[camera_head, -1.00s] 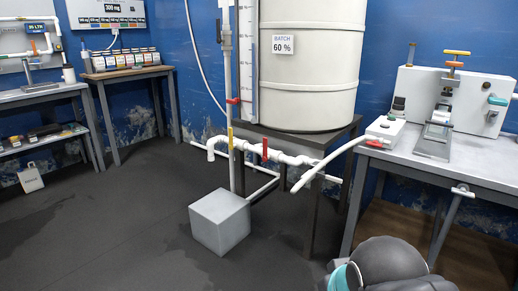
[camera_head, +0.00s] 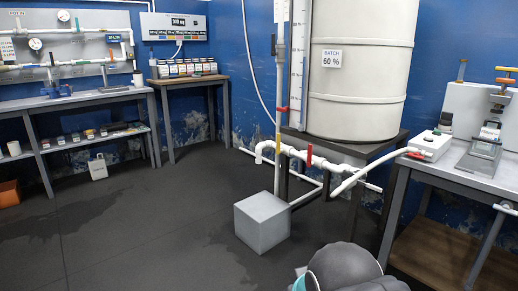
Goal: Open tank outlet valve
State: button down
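The large white tank (camera_head: 362,85) stands on a dark stand right of centre, with a label reading "BATCH 60 %". White pipework (camera_head: 290,150) runs below and in front of it. A red handle (camera_head: 309,155) stands upright on the horizontal pipe under the tank. Another red handle (camera_head: 282,109) is on the vertical pipe, with a yellow handle (camera_head: 278,143) lower on it. No label shows which one is the outlet valve. My gripper is not in view; only a dark rounded part of my own arm shows at the bottom.
A grey box (camera_head: 262,222) stands on the floor below the pipes. A workbench (camera_head: 450,174) with instruments is at the right. A shelved bench (camera_head: 85,98) and a small table (camera_head: 180,80) with jars are at the left.

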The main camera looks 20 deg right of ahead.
aim_at(309, 164)
jog(key=u, duration=0.2)
jog(key=i, duration=1.15)
jog(key=z, duration=0.6)
